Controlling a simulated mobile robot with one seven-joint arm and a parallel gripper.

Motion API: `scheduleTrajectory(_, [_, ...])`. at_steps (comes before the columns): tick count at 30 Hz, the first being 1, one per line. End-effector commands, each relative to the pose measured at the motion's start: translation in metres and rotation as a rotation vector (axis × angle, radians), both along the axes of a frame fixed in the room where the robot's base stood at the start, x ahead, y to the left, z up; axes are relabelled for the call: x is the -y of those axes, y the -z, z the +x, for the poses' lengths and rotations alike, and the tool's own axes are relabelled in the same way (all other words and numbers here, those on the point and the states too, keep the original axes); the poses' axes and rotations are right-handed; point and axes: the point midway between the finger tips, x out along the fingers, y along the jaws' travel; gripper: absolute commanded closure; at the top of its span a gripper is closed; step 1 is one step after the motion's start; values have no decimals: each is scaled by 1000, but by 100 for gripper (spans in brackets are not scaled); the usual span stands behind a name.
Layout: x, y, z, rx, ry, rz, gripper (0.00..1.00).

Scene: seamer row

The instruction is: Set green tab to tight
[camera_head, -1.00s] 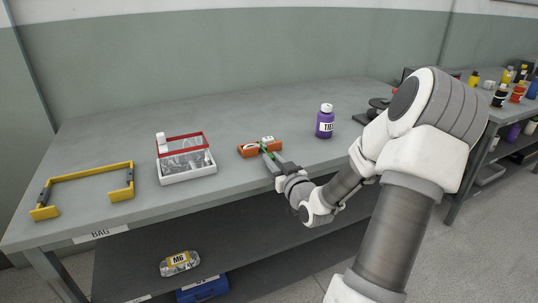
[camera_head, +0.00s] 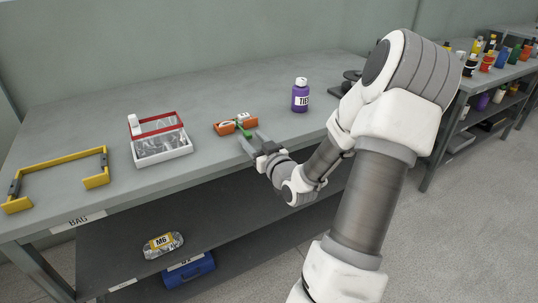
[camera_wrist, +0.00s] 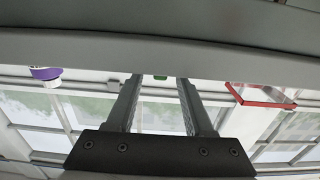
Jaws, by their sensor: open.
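The green tab (camera_head: 243,127) stands on an orange block (camera_head: 223,129) with a white part (camera_head: 242,117) on top, near the front edge of the bench. My gripper (camera_head: 249,141) is open just in front of the tab, its two fingers spread apart. In the wrist view a small bit of green (camera_wrist: 160,77) shows beyond and between the fingers (camera_wrist: 157,92). I see nothing held. The wrist view hides most of the block, so the tab's exact setting cannot be told.
A purple bottle (camera_head: 300,98) stands to the right on the bench (camera_head: 90,116). A white box (camera_head: 163,158) with a red frame (camera_head: 158,133) and a yellow bracket (camera_head: 62,169) lie to the left. Below, a shelf holds an M6 bag (camera_head: 163,245) and a blue case (camera_head: 189,270).

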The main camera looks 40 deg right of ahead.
Motion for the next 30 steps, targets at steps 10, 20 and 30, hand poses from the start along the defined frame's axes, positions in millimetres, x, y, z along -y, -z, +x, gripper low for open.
scheduleTrajectory(10, [-18, -5, -76, -1, 3, 5, 48])
scheduleTrajectory(20, [-25, -7, -101, -1, 2, 6, 48])
scheduleTrajectory(30, [-30, -6, -125, -1, 2, 6, 48])
